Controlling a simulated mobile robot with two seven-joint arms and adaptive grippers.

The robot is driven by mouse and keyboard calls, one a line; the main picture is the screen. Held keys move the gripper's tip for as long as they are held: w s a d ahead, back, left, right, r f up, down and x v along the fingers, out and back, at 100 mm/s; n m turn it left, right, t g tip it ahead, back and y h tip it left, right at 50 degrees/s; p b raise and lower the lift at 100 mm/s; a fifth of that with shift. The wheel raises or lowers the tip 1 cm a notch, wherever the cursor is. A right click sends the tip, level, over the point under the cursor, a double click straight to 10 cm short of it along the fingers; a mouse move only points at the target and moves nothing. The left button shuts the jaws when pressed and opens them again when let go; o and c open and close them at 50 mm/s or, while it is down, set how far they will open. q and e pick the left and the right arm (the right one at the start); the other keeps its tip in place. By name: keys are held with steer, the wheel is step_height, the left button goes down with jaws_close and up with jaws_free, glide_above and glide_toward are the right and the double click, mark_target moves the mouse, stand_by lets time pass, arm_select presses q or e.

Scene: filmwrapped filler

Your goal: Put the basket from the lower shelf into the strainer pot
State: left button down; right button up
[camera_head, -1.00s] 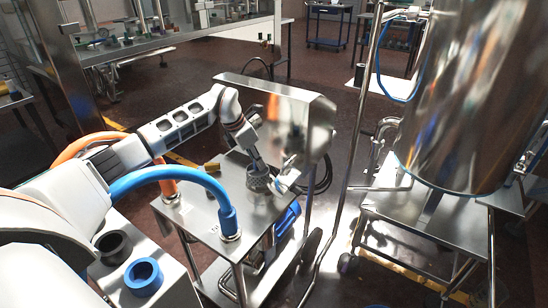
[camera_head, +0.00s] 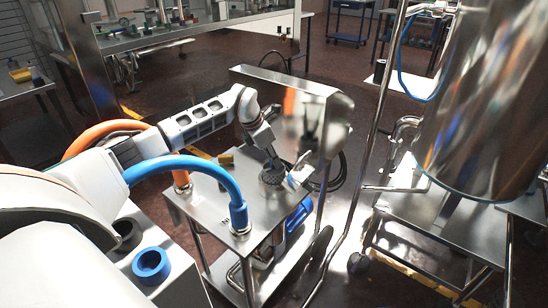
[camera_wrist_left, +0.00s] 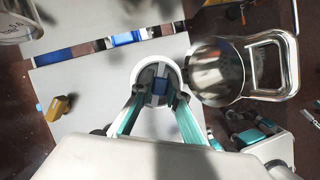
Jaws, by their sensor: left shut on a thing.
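The basket (camera_head: 271,177) is a small dark, perforated round cup at the steel cart's top. In the left wrist view the basket (camera_wrist_left: 158,70) shows as a pale round rim between the fingers. My left gripper (camera_head: 272,163) points down into it and is shut on it. In the wrist view the left gripper (camera_wrist_left: 160,105) has its teal fingers on either side of the basket's near part. The strainer pot (camera_wrist_left: 217,72), shiny steel with a loop handle, is right beside the basket. It shows as a small bright shape (camera_head: 299,176) in the head view. My right gripper is out of view.
The steel cart's top (camera_head: 210,197) carries blue and orange hoses (camera_head: 238,200) and a small yellow block (camera_head: 226,159). A raised steel panel (camera_head: 325,110) stands behind the basket. A large steel tank (camera_head: 480,110) stands at the right.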

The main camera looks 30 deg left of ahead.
mark_target(274, 170)
arm_select(q)
steer(key=shift+f, duration=0.6)
steer(key=shift+f+b, duration=0.45)
steer(key=shift+f, duration=1.05)
steer(key=shift+f+b, duration=0.3)
steer(key=shift+f, duration=0.05)
steer(key=c, duration=1.9)
jaws_free()
steer(key=v, duration=1.2)
